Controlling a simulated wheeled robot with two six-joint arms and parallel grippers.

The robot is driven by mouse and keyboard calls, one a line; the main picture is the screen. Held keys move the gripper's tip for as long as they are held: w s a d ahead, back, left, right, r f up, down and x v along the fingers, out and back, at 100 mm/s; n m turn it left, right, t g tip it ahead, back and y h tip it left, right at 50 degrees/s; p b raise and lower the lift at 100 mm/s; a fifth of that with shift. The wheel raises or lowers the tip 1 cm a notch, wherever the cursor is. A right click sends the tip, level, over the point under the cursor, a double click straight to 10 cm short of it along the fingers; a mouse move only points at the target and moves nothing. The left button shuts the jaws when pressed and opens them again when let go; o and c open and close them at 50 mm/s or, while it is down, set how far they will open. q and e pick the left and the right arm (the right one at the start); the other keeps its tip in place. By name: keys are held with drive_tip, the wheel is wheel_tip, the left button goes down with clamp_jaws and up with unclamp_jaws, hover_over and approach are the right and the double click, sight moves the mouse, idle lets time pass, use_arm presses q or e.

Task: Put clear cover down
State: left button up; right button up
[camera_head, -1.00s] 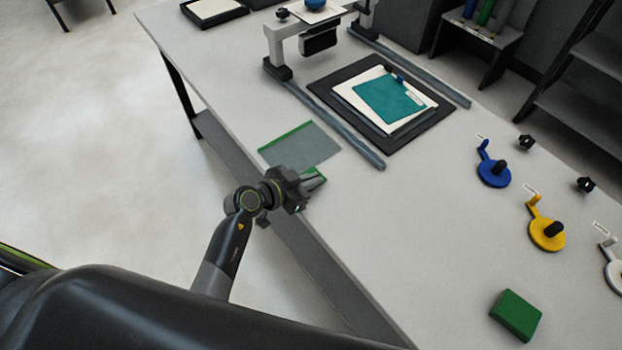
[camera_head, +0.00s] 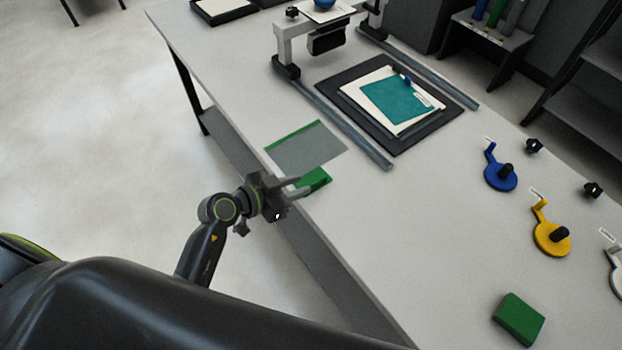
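A see-through grey sheet with a green strip along its far edge, which looks like the clear cover (camera_head: 310,152), lies flat near the table's front edge. A green block (camera_head: 315,179) is at its near side, at the table edge. My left gripper (camera_head: 298,187) is just left of this green block, at the table's edge. Whether a fingertip touches the block I cannot tell. A teal sheet (camera_head: 395,100) on a white sheet lies on a black mat (camera_head: 405,145). My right gripper is out of view.
Two grey rails (camera_head: 350,130) flank the mat, with a gantry (camera_head: 292,45) across them at the back. Blue (camera_head: 500,178) and yellow (camera_head: 550,240) crank handles stand to the right. Another green block (camera_head: 518,318) lies at the front right.

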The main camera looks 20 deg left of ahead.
use_arm(q)
drive_tip(key=v, duration=0.5)
drive_tip(key=shift+r, duration=0.1)
drive_tip(key=s+a+f+n+y, duration=0.2)
drive_tip(key=a+f+y, duration=0.15)
drive_tip(key=f, duration=0.55)
drive_tip(key=s+a+f+n+y, duration=0.2)
drive_tip(key=s+a+f+n, duration=0.15)
drive_tip(key=f, duration=0.55)
drive_tip(key=s+a+f+n+y, duration=0.2)
drive_tip(key=a+f, duration=0.2)
drive_tip(key=f, duration=0.5)
drive_tip(key=s+f+g, duration=0.3)
drive_tip(key=s+f, duration=0.3)
drive_tip(key=s, duration=0.3)
drive_tip(key=s+f+g+y+b, duration=0.1)
drive_tip(key=s+f+g, duration=0.2)
drive_tip(key=s+f, duration=0.3)
drive_tip(key=s+f+g+y, duration=0.1)
drive_tip(key=s+f+g, duration=0.2)
drive_tip(key=s, duration=0.9)
wheel_tip(320, 180, down, 3)
drive_tip(key=shift+s+a+r+n+g, duration=0.1)
drive_tip(key=shift+s+a+n+g, duration=0.2)
drive_tip(key=shift+s+a+n, duration=0.1)
